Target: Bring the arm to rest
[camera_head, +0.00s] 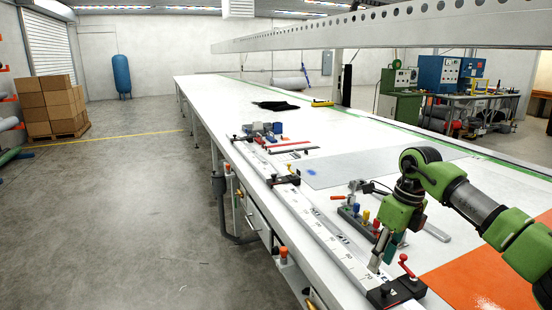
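My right arm (475,205) comes in from the right, with green joints and a dark metallic link. It is bent, and its wrist points down over the near part of the long white table. My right gripper (381,252) hangs low over the ruler strip (335,243) along the table's edge, just behind a black clamp with a red handle (398,287). Its fingers are small and partly merge with things behind them, so I cannot tell whether they are open or shut, or touching the table. My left arm and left gripper are not in view.
A grey sheet (370,167) and an orange sheet (480,275) lie on the table. A rack with coloured knobs (362,220) stands close left of my wrist. A perforated beam (400,27) spans overhead. Stacked boxes (52,105) stand far left; the floor between is open.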

